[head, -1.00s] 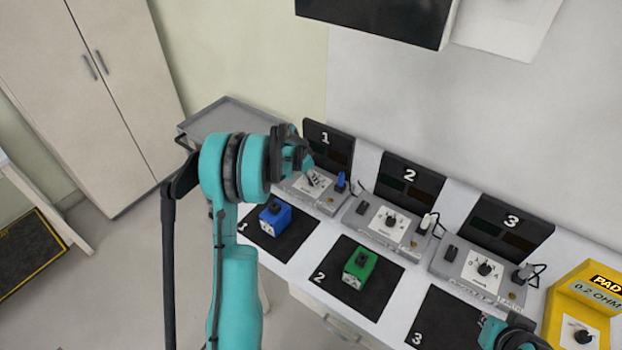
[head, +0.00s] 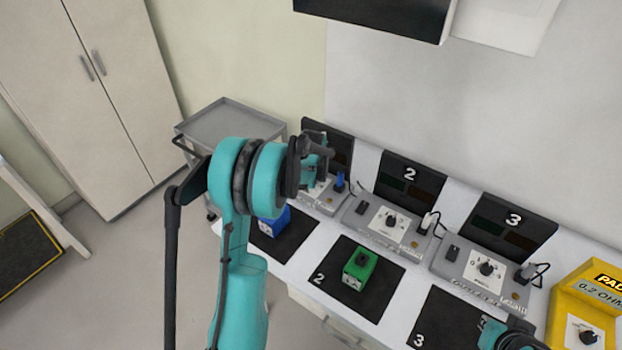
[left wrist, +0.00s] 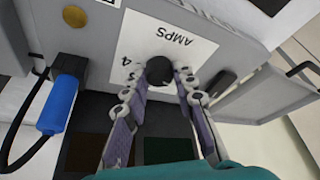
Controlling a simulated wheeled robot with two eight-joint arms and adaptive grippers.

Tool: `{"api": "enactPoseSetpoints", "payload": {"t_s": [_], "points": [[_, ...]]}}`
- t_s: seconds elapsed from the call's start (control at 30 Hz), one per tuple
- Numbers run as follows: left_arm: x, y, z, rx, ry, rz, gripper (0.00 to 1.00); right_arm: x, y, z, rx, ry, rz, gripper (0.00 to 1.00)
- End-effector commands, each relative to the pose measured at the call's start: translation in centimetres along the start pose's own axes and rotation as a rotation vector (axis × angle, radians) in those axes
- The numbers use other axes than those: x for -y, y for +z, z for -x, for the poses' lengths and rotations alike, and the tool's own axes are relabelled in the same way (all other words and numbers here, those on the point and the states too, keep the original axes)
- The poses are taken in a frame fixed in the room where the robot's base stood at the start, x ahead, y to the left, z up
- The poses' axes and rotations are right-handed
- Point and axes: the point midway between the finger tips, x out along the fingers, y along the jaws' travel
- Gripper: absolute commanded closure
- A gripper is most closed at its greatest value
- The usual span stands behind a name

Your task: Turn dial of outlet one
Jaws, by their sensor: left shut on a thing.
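Outlet one (head: 328,200) is the grey unit at the far left of the row, in front of a black display panel partly covered by my left arm. Its black round dial (left wrist: 158,70) shows in the left wrist view on a white plate marked AMPS, with a 4 beside it. My left gripper (left wrist: 165,82) is shut on this dial, one finger on each side. In the head view my left gripper (head: 320,168) hides the dial. My right gripper (head: 514,338) is only partly seen at the bottom right, and its fingers cannot be made out.
A blue plug with a black cable (left wrist: 58,104) sits beside the dial. Outlets two (head: 388,222) and three (head: 480,270) stand to the right. A blue block (head: 268,228) and a green block (head: 360,268) lie on black mats. A yellow box (head: 588,300) is at far right.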

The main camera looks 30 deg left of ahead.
Motion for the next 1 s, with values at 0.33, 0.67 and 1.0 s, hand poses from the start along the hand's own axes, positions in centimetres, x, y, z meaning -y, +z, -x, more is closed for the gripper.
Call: {"api": "enactPoseSetpoints", "payload": {"t_s": [0.33,0.67,1.0], "points": [[-0.14,-0.02,-0.02,0.001,-0.053,0.130,1.00,0.00,0.12,-0.17,0.000,0.000,0.000,1.00],[-0.12,-0.04,-0.02,0.001,-0.063,0.155,1.00,0.00,0.13,-0.19,0.000,0.000,0.000,1.00],[-0.11,-0.03,-0.02,0.001,-0.063,0.154,0.53,0.00,0.13,-0.19,0.000,0.000,0.000,1.00]]}}
